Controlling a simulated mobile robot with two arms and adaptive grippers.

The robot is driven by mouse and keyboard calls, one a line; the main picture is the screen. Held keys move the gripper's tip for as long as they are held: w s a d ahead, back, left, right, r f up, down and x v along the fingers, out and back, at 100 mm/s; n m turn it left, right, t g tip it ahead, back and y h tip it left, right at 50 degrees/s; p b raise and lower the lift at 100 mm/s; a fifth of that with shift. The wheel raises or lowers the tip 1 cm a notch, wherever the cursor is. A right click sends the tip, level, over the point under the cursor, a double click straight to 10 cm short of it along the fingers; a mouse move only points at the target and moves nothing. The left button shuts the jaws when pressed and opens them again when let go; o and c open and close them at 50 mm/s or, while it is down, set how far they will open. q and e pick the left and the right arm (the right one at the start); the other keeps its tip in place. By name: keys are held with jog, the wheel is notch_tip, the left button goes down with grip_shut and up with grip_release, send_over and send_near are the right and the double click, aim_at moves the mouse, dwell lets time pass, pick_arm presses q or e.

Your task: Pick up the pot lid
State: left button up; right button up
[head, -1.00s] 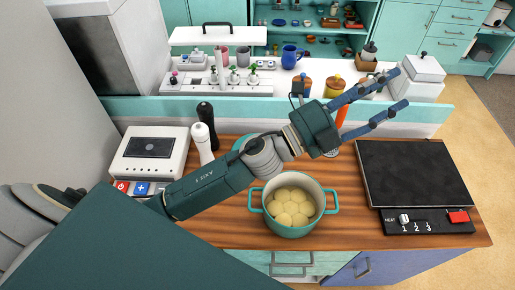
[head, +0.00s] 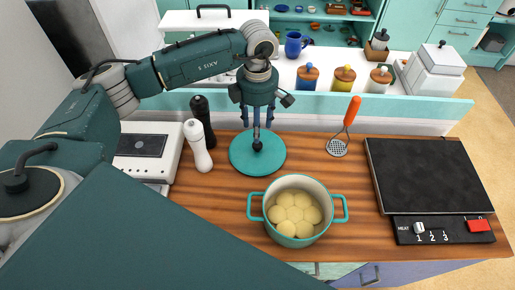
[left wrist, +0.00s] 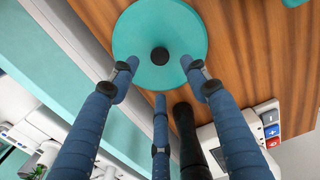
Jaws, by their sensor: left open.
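The pot lid (head: 257,160) is a round teal disc with a small dark knob, lying flat on the wooden counter behind the pot. It also shows in the left wrist view (left wrist: 183,36). My left gripper (head: 257,130) points down above the lid, its blue fingers close over the knob. In the left wrist view my left gripper (left wrist: 163,82) has its fingers spread apart, open and empty, with the knob between and beyond the tips. The teal pot (head: 293,212), full of pale round potatoes, stands uncovered in front of the lid. My right gripper is not in view.
White and black mills (head: 198,146) stand left of the lid, by a white scale (head: 146,152). An orange-handled masher (head: 345,125) and a black hotplate (head: 425,175) are to the right. A raised teal ledge (head: 400,110) runs behind.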

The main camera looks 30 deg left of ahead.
aim_at(257, 148)
pick_arm(q)
notch_tip(257, 148, down, 3)
jog(key=shift+r+p, duration=0.1)
jog(key=shift+p, duration=0.2)
jog(key=shift+f+p, duration=0.3)
notch_tip(257, 148, down, 4)
jog(key=shift+r+p, duration=0.15)
jog(key=shift+p, duration=0.7)
jog(key=shift+f, duration=0.45)
jog(key=shift+c, duration=0.2)
grip_shut()
